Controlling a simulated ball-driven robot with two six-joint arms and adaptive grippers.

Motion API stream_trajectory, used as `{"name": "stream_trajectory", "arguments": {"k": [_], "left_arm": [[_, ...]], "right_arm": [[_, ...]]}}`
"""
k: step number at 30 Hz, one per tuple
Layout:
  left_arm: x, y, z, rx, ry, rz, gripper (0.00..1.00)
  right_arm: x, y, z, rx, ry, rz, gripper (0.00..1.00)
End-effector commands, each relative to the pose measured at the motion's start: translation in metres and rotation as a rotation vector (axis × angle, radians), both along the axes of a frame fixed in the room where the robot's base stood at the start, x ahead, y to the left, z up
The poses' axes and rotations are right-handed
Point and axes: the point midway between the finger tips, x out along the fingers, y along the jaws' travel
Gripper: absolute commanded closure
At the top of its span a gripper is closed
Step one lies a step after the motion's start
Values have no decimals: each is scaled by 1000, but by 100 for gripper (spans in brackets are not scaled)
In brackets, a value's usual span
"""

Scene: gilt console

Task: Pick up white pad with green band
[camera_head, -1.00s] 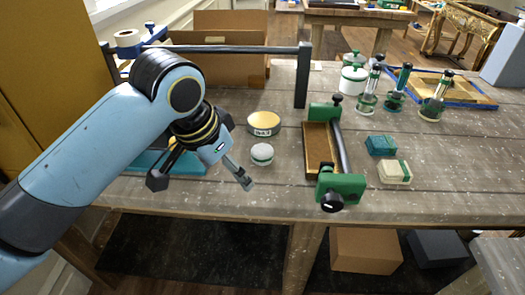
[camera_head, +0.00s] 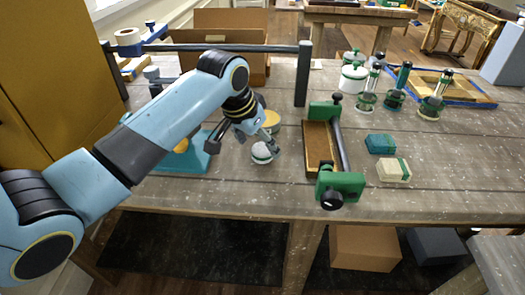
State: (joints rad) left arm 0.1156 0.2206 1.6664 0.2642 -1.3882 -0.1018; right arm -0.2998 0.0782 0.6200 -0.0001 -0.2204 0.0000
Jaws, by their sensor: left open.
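A small round white pad with a green band (camera_head: 261,154) sits on the grey wooden table, left of the wood-and-green frame. My left gripper (camera_head: 243,146) is open and empty just above and beside it. One finger reaches down at the pad's upper right edge and partly covers it; the other finger is off to its left. I cannot tell whether the finger touches the pad. My right gripper is not in view.
A gold-topped round tin (camera_head: 268,121) stands right behind the gripper. The green-ended frame (camera_head: 322,150) is close on the right. Beyond it lie a teal block (camera_head: 381,144) and a cream block with a green stripe (camera_head: 394,170). A dark rail (camera_head: 303,75) stands behind.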

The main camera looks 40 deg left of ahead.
Motion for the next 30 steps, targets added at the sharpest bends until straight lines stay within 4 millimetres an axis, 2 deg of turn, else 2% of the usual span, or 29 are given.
{"name": "stream_trajectory", "arguments": {"k": [3, 6, 13, 25, 30], "left_arm": [[6, -2, -16, -1, 1, 2, 22], [9, -2, -24, 0, 0, 0, 22], [10, -2, -25, 1, -1, -1, 22], [10, -2, -25, 1, -1, 0, 73], [10, -2, -25, 1, -1, 0, 73]], "right_arm": [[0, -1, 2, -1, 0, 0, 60], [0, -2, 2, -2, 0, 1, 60], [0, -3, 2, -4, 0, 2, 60], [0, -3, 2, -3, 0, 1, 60], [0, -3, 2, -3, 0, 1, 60]]}}
